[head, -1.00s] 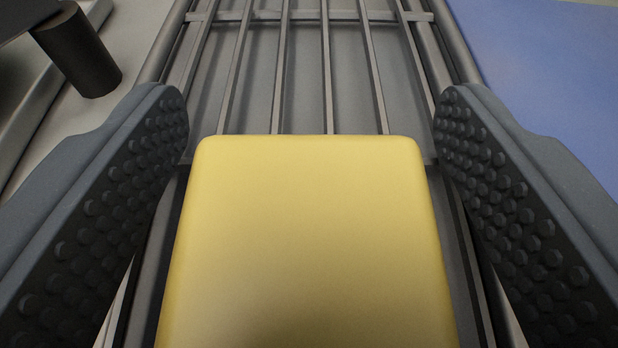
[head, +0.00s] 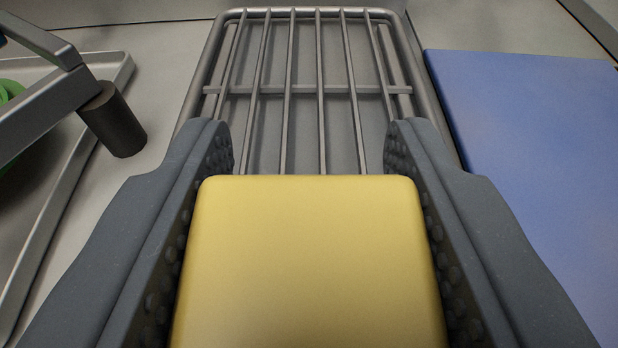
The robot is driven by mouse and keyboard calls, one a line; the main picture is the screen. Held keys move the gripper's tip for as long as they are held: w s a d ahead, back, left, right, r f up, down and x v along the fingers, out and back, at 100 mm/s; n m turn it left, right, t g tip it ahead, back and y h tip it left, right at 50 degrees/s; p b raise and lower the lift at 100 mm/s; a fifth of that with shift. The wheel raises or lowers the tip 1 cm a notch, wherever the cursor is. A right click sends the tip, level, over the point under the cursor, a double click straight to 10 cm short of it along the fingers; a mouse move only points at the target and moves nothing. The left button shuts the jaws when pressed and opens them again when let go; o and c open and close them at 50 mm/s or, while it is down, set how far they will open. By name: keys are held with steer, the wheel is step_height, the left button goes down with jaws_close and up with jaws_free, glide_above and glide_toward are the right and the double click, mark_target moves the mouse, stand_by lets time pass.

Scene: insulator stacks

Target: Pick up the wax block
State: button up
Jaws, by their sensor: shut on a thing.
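The wax block (head: 308,265) is a yellow block with rounded edges at the bottom middle of the head view. My gripper (head: 308,160) is shut on it, with one dark studded finger pressed along each side. The block's near end is cut off by the bottom of the picture. Its underside is hidden, and I see more of the rack beyond it than before.
A grey metal wire rack (head: 320,90) lies beyond and below the block. A blue mat or board (head: 540,150) is on the right. A metal tray (head: 62,215) with something green (head: 10,92) is on the left, beside a dark cylinder (head: 113,122) on a grey bar.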

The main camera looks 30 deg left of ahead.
steer(key=s+r+b, duration=0.2)
steer(key=s+b, duration=0.2)
steer(key=s, duration=1.2)
